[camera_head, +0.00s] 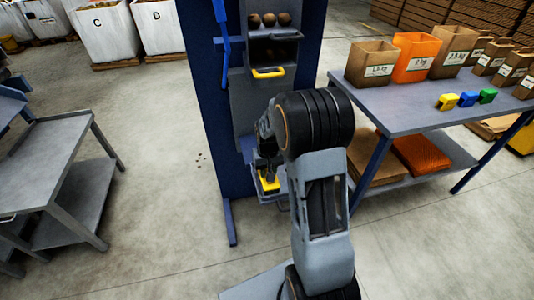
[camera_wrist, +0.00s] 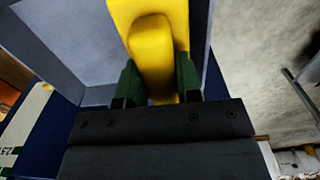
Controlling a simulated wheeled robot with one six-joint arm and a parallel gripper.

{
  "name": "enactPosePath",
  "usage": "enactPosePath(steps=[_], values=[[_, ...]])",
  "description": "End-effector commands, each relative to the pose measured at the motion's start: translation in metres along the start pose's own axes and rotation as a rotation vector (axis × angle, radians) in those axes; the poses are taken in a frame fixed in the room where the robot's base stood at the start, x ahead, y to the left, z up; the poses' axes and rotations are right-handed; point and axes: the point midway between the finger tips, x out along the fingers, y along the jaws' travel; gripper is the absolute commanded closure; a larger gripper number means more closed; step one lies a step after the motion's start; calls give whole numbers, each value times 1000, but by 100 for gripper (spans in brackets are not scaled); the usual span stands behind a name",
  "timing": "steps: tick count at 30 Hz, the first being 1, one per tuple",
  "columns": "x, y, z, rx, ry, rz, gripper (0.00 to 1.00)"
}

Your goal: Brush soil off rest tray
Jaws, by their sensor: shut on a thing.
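My gripper (camera_wrist: 158,85) is shut on a yellow brush (camera_wrist: 152,45), with a dark green finger on each side of its raised grip. The brush (camera_head: 269,181) also shows in the head view, low at the blue frame and at a grey tray (camera_head: 283,202). My arm hides much of this tray. A grey surface (camera_wrist: 70,40), probably the tray, lies beside the brush in the wrist view. The bristles are hidden, so I cannot tell whether they touch the tray. No soil on the tray can be made out.
The blue frame (camera_head: 205,100) holds a shelf with potatoes (camera_head: 269,20) above a yellow handle (camera_head: 268,73). A table (camera_head: 400,118) with bags and coloured clips stands at right. A grey bench (camera_head: 45,150) stands at left. Open floor (camera_head: 165,210) lies between, with small dark specks.

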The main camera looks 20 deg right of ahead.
Motion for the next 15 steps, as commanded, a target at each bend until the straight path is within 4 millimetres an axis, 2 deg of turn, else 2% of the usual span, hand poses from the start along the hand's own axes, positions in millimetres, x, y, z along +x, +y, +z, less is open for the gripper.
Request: enactPosePath(steps=[1,2,15], values=[[-20,0,-1,1,6,0,90],[-27,0,-1,0,7,0,90],[-64,-1,0,-4,4,0,90]])
